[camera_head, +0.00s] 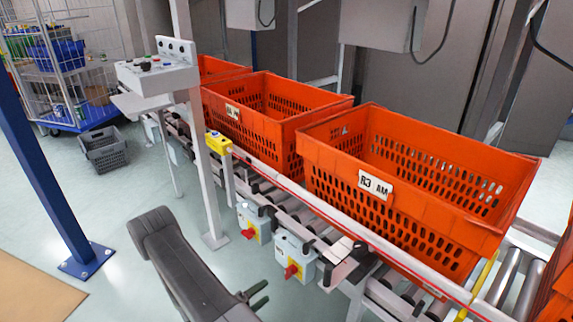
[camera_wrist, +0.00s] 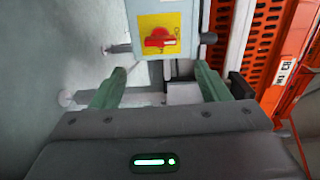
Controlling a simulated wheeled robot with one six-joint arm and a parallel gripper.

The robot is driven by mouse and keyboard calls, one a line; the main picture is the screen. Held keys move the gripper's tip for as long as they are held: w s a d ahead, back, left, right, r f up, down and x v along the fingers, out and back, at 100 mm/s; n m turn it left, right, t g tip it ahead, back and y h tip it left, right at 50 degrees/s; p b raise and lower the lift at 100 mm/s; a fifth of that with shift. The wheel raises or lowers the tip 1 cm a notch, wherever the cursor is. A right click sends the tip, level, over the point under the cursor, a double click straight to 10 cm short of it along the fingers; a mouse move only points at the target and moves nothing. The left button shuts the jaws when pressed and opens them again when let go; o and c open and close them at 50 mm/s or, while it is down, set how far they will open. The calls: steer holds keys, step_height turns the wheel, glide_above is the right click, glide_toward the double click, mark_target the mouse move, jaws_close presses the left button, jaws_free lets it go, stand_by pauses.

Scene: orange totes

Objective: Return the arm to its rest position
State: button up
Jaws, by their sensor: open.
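My arm reaches up from the bottom of the head view, with my gripper (camera_head: 257,295) low in front of the roller conveyor. In the wrist view my gripper (camera_wrist: 158,88) shows two fingers standing wide apart, with nothing held between them. Past the fingertips is a grey switch box with a red knob on a yellow plate (camera_wrist: 160,38). The fingers appear apart from the box. The nearest orange tote (camera_head: 440,225), labelled R3 AM, rests on the conveyor to the right of my gripper; part of it shows in the wrist view (camera_wrist: 262,45).
More orange totes (camera_head: 275,140) stand along the conveyor (camera_head: 340,225). Switch boxes (camera_head: 293,256) hang under its near side. A blue post (camera_head: 45,150) stands at left, a grey crate (camera_head: 103,150) lies on the floor, and a control panel (camera_head: 160,72) stands behind.

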mark_target(286, 276)
steer(key=b+x, duration=0.2)
steer(key=x, duration=1)
steer(key=m, duration=0.6)
steer(key=shift+b, duration=0.35)
steer(key=m, duration=0.4)
steer(key=shift+a+f+m, duration=0.1)
steer(key=shift+m, duration=0.3)
